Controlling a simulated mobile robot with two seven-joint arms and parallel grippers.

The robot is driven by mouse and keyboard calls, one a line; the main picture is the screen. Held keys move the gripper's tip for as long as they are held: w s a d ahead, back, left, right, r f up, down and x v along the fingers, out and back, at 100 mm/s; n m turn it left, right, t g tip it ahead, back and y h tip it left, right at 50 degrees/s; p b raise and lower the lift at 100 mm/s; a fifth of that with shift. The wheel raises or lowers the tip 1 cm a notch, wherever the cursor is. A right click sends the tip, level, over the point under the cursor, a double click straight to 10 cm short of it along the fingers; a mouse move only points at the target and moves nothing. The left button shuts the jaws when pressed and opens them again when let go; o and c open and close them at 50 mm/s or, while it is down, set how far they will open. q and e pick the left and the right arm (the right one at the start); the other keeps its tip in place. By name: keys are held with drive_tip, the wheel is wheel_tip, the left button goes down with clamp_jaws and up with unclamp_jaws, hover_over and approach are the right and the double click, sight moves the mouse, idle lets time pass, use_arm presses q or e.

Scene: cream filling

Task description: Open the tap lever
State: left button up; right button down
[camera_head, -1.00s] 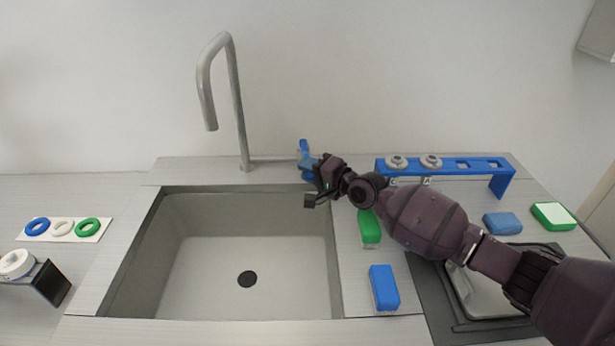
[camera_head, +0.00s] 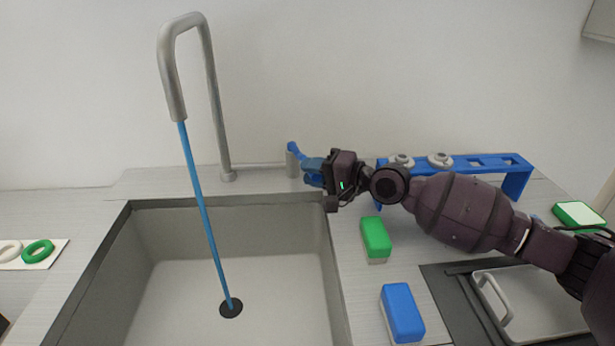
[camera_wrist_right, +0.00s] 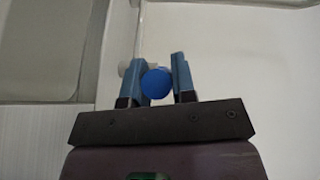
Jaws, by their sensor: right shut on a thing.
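The blue tap lever (camera_head: 294,149) stands on its grey base at the back right of the sink and tilts to the left. My right gripper (camera_head: 310,170) is at the lever, and its fingers are shut on it. In the right wrist view the lever's round blue end (camera_wrist_right: 156,83) sits between the two fingers of the gripper (camera_wrist_right: 157,80). The tall grey tap (camera_head: 215,100) stands behind the sink. A blue stream of water (camera_head: 203,210) runs from its spout to the drain. My left gripper is not in view.
The sink (camera_head: 120,255) fills the front left. A green sponge (camera_head: 376,238) and a blue sponge (camera_head: 403,312) lie right of it. A blue rack (camera_head: 515,180) stands behind my right arm. A tray (camera_head: 535,305) lies at the front right. A card with rings (camera_head: 58,250) lies at left.

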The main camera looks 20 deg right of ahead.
drive_tip(key=shift+r, duration=0.45)
drive_tip(key=c, duration=1.3)
unclamp_jaws()
drive_tip(key=shift+c, duration=0.2)
drive_tip(key=o, duration=0.4)
drive_tip(key=shift+a+f, duration=0.15)
drive_tip(key=shift+a, duration=0.05)
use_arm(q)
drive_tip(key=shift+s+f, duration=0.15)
use_arm(e)
drive_tip(key=shift+d+f, duration=0.1)
drive_tip(key=shift+f, duration=0.1)
drive_tip(key=shift+s+d, duration=0.15)
use_arm(q)
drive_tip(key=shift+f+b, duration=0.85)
drive_tip(key=shift+b, duration=0.2)
use_arm(e)
drive_tip(key=v, duration=1)
drive_tip(key=shift+s+d+r, duration=0.1)
drive_tip(key=shift+s, duration=0.05)
